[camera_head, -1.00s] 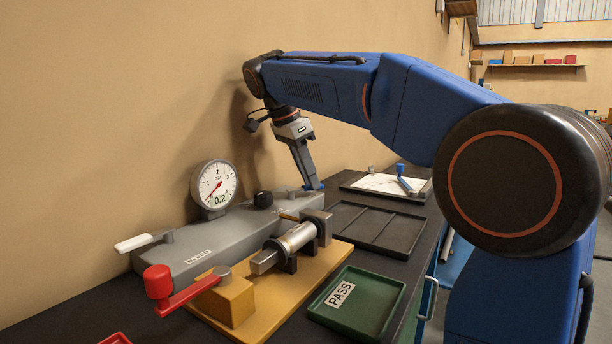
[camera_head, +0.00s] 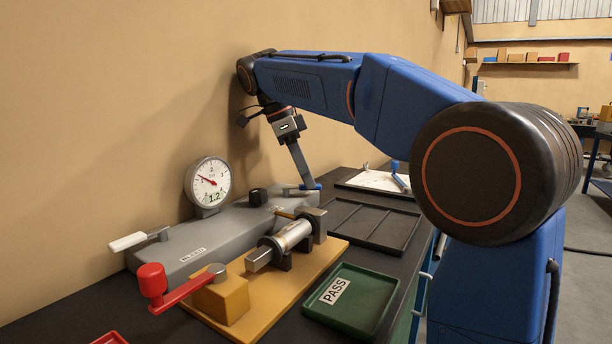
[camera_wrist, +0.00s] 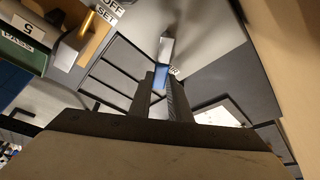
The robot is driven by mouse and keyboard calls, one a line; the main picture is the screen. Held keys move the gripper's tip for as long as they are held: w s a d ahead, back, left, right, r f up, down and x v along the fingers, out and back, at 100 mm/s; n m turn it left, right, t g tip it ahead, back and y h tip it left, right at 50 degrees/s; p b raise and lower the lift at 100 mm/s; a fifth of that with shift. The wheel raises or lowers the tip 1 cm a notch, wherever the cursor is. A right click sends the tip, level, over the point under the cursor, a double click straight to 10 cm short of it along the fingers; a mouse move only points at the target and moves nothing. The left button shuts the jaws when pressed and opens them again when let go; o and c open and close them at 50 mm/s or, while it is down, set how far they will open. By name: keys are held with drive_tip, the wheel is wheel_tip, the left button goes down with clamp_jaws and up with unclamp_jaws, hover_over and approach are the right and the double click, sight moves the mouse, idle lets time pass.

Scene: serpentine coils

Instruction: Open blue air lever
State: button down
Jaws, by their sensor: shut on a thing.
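The blue air lever (camera_head: 316,187) is at the far right end of the grey gauge block (camera_head: 215,240). In the wrist view its blue grip (camera_wrist: 160,76) sits between my two fingers, with its pale metal arm (camera_wrist: 166,48) running up toward the block. My gripper (camera_head: 307,187) reaches down from above and is shut on the blue grip; the fingers hide part of it. It also shows in the wrist view (camera_wrist: 162,78). The round dial gauge (camera_head: 209,184) on the block reads 1.2.
A white-handled lever (camera_head: 128,242) and a red-knobbed lever (camera_head: 152,280) are at the near left. A metal cylinder in a yellow fixture (camera_head: 290,236) stands in front of the block. A green PASS tray (camera_head: 372,292) and a dark divided tray (camera_head: 372,226) lie to the right.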

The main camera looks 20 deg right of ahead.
drive_tip(key=c, duration=1.6)
unclamp_jaws()
drive_tip(key=shift+c, duration=0.2)
